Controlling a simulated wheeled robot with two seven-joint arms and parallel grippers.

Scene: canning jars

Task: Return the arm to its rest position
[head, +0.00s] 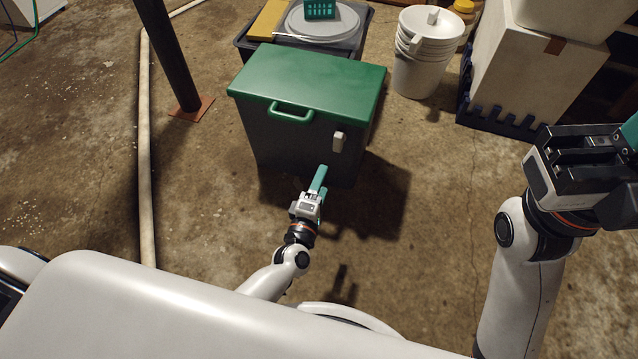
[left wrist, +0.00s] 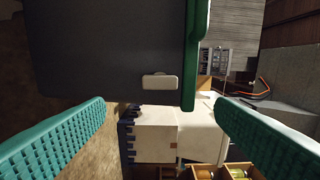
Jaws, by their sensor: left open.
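My left gripper (head: 319,180) is in front of a dark bin with a green lid (head: 310,80), low near its front face. In the left wrist view its two teal fingers stand wide apart with nothing between them (left wrist: 161,102). The lid is down on the bin, with a green handle (head: 290,114) at its front edge. A small white latch (head: 339,141) is on the bin's front and also shows in the left wrist view (left wrist: 160,82). My right gripper (head: 628,132) is at the right edge, cut off by the frame, so its fingers are mostly hidden.
Behind the bin is a dark tray (head: 246,45) with a grey round lid and a green basket. White stacked buckets (head: 420,60) and white boxes (head: 530,70) on a dark pallet stand right. A dark post (head: 170,55) and pale hose (head: 146,150) are left. Floor between bin and right arm is clear.

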